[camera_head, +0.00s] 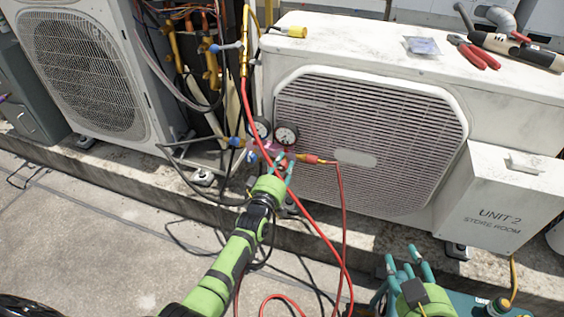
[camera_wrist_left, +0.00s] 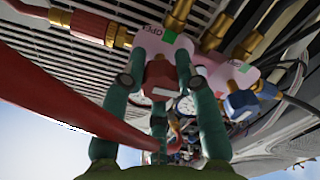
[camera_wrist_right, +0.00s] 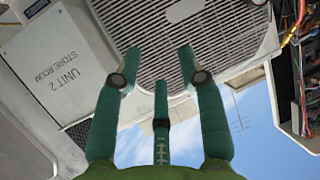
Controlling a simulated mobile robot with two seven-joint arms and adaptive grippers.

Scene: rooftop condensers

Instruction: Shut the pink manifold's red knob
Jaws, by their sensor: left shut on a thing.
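The pink manifold (camera_head: 264,147) hangs in front of the Unit 2 condenser grille, with two round gauges (camera_head: 286,135) above it. The left wrist view shows its pink body (camera_wrist_left: 212,66) with green OPEN labels, and the blue knob (camera_wrist_left: 241,104) to the right. My left gripper (camera_head: 281,166) is at the manifold. In the left wrist view its fingers (camera_wrist_left: 160,75) are shut on the red knob (camera_wrist_left: 161,90), one on each side. The knob is mostly hidden in the head view. My right gripper (camera_head: 408,262) is open and empty, low and right; it also shows in the right wrist view (camera_wrist_right: 160,72).
A red hose (camera_head: 262,130) crosses close to my left gripper and loops to the ground. The Unit 2 box (camera_head: 500,200) juts out on the right. Red pliers (camera_head: 473,52) lie on the condenser top.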

